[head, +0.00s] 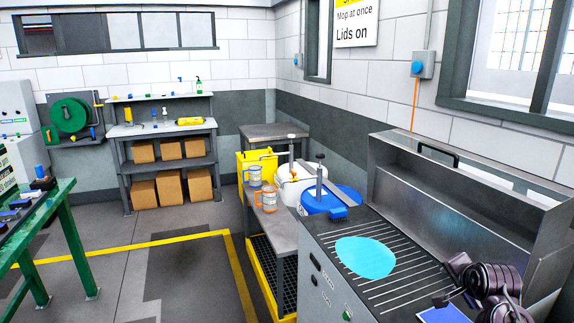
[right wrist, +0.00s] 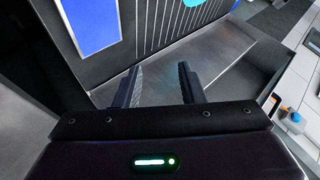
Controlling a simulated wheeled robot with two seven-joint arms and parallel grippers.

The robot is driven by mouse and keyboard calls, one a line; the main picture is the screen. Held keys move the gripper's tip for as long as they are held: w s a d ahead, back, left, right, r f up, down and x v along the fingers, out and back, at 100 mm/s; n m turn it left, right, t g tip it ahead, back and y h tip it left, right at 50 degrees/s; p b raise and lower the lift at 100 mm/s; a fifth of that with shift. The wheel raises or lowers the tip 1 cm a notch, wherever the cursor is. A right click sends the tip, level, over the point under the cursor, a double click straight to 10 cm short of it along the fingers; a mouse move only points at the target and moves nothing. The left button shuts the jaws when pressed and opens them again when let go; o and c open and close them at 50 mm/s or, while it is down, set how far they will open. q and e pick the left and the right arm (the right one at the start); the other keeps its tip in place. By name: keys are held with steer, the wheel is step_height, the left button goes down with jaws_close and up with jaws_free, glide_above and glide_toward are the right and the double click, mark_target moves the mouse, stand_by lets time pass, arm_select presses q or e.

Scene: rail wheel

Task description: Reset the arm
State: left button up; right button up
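My right gripper (head: 458,284) shows at the lower right of the head view, dark, over the right end of the ribbed metal machine top (head: 392,290). In the right wrist view its two dark fingers (right wrist: 158,85) stand apart with nothing between them, so it is open and empty. Below them is a bare grey metal surface (right wrist: 190,65). My left gripper is not in the head view.
A cyan patch (head: 365,257) lies on the ribbed top; a tall metal back panel (head: 460,205) rises behind. A bench with cans (head: 266,197) and a blue drum (head: 325,200) stand beyond. A green table (head: 62,200) is at left. The middle floor is clear.

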steer(key=s+a+f+n+g+y, duration=0.1)
steer(key=s+a+f+n+g, duration=0.1)
steer(key=s+a+f+n, duration=0.45)
steer(key=s+a+f+n+g, duration=0.2)
steer(key=s+a+n, duration=0.35)
steer(key=s, duration=0.85)
steer(key=s+a+f+n+g+y, duration=0.1)
steer(key=s+a+f+n+g, duration=0.2)
steer(key=s+a, duration=0.65)
step_height(320, 180, down, 30)
steer(key=s+d+b, duration=0.1)
steer(key=s, duration=0.2)
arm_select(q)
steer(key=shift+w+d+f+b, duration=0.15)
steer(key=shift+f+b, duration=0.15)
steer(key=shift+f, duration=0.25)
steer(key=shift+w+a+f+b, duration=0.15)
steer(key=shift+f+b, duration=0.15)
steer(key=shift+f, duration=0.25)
arm_select(e)
steer(key=s+d+f+g, duration=0.1)
steer(key=s+d+f, duration=0.1)
steer(key=s+f, duration=0.8)
steer(key=s+d+f, duration=0.2)
steer(key=s+f, duration=0.8)
steer(key=f, duration=0.1)
steer(key=shift+n+g, duration=0.4)
